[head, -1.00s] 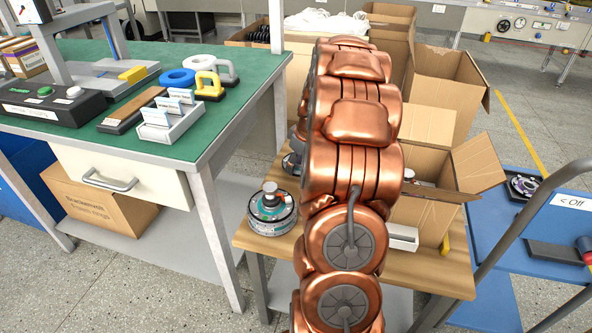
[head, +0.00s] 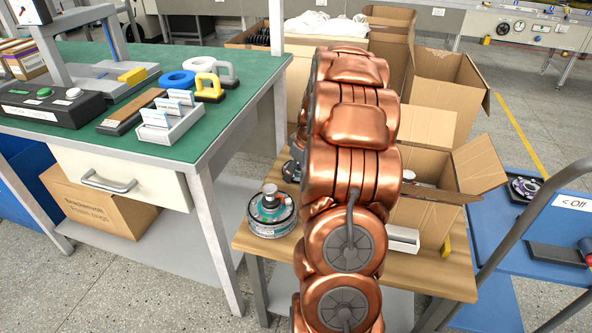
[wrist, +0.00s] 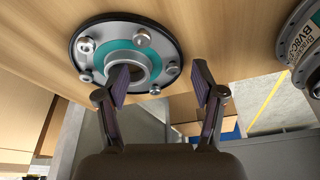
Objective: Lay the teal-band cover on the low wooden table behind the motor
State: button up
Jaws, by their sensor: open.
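The teal-band cover (wrist: 120,44) is a silver disc with a dark rim, a teal ring, several round studs and a raised central collar. In the wrist view it lies flat against the wooden tabletop (wrist: 30,62). My gripper (wrist: 162,83) is open, its two fingers apart just beside the collar and holding nothing. The motor (head: 270,213), with its teal top and upright shaft, stands on the low wooden table (head: 440,275) left of my arm. Its labelled side shows at the right edge of the wrist view (wrist: 305,45).
A green-topped bench (head: 235,75) stands close on the left, with a card rack (head: 172,125) near its edge. An open cardboard box (head: 425,215) occupies the right of the low table. A blue cart (head: 500,240) is at the far right.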

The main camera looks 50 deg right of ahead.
jog(key=p+v, duration=0.1)
jog(key=v, duration=0.6)
jog(key=shift+r, duration=0.4)
jog(key=shift+s, duration=0.1)
jog(key=s+a+r+g+p, duration=0.1)
jog(key=s+a+r+p, duration=0.1)
jog(key=a+r+p, duration=0.8)
jog(key=s+a+r+g+p, duration=0.15)
jog(key=a+r+p, duration=0.25)
jog(key=a+r, duration=0.65)
jog(key=s+a+r+g+p, duration=0.1)
jog(key=s+a+r+p, duration=0.3)
jog(key=s, duration=0.3)
jog(key=s+a+r+m+p, duration=0.1)
jog(key=s+a+r+p, duration=0.3)
jog(key=s+a+p, duration=0.2)
jog(key=s+a+r+g+p, duration=0.1)
jog(key=s+a+r+p, duration=0.3)
jog(key=s+a, duration=0.3)
jog(key=shift+s+g+h+p, duration=0.35)
jog(key=shift+s+p, duration=0.45)
jog(key=shift+s, duration=0.3)
